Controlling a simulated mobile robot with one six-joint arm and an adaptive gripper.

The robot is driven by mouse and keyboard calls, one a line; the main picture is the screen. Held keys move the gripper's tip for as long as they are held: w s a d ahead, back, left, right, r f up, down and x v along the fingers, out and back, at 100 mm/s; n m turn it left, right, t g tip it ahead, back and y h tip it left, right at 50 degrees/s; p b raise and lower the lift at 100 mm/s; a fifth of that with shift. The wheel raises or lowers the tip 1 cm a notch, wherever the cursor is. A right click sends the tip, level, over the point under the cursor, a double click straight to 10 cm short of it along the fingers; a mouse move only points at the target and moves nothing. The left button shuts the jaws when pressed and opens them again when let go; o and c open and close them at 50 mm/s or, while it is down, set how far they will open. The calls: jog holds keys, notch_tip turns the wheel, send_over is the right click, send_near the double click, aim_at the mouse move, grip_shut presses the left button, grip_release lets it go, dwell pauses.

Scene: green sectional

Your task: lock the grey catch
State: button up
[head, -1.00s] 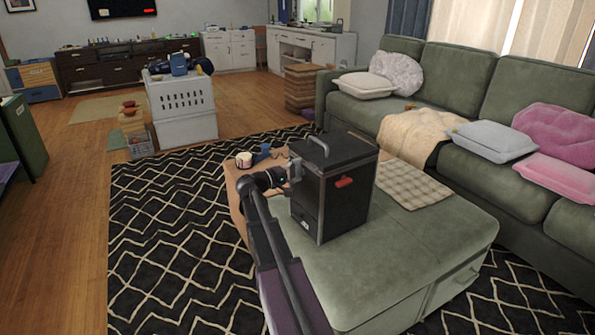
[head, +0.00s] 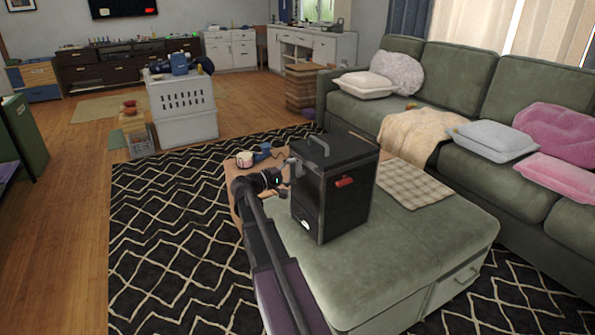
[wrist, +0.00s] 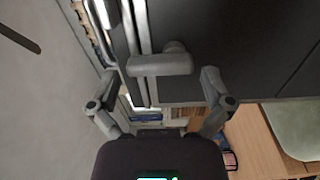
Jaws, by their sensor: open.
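In the wrist view the grey catch (wrist: 160,65) is a bar-shaped knob on the box's dark side, lying crosswise in the picture. My gripper (wrist: 156,88) is open, with one finger on each side of the catch and gaps at both ends of the bar. In the head view my gripper (head: 286,178) is at the box's left side, where the catch is hard to separate from the fingers.
A small wooden table (head: 232,172) behind the ottoman (head: 410,255) carries a cup (head: 244,159) and a blue item. A checked cloth (head: 412,186) lies right of the box. The green sofa (head: 470,90) is beyond; the patterned rug (head: 165,240) at left is clear.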

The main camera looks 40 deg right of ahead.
jog(key=w+a, duration=0.1)
jog(key=a, duration=0.9)
jog(key=shift+w, duration=0.1)
jog(key=shift+f, duration=0.1)
jog(key=s+a+f+n+t+y, duration=0.1)
jog(key=s+a+f+y, duration=0.45)
jog(key=a, duration=0.55)
jog(key=s+a+f+y, duration=0.5)
jog(key=a+f+y, duration=0.1)
jog(key=a, duration=0.4)
jog(key=s+a+f+n+t+y, duration=0.1)
jog(key=s+a+f+y, duration=0.45)
jog(key=a, duration=0.55)
notch_tip(320, 180, up, 34)
jog(key=p, duration=3.5)
jog(key=shift+f+y, duration=0.2)
jog(key=shift+y, duration=0.2)
jog(key=shift+w+d, duration=0.1)
